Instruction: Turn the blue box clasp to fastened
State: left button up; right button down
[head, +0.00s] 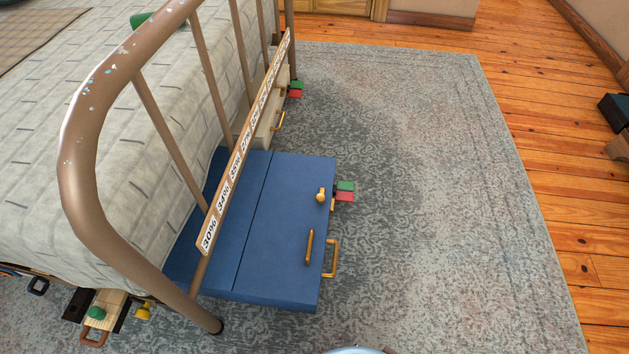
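The blue box (270,240) sits on the grey rug, partly under the bed's end, with its lid down. A small brass clasp (321,195) is on its lid near the right edge. A green tab and a red tab (345,191) stick out beside the clasp, green above red. I cannot tell which tab the clasp points to. A brass bar handle (309,247) lies on the lid, and a brass loop handle (331,258) sticks out from the right side. Neither of my grippers is in view.
The brown metal bed rail (85,150) and a slanted strip with percent labels (240,155) cross over the box's left part. A cream box (262,125) with similar tabs stands behind. Another box (105,309) is at lower left. The rug (450,220) to the right is clear.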

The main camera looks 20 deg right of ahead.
aim_at(320, 198)
jog(key=l+u, duration=0.45)
jog(key=l, duration=0.3)
jog(key=l+u, duration=0.35)
jog(key=l, duration=0.35)
jog(key=i+l+u, duration=0.1)
jog(key=l, duration=0.1)
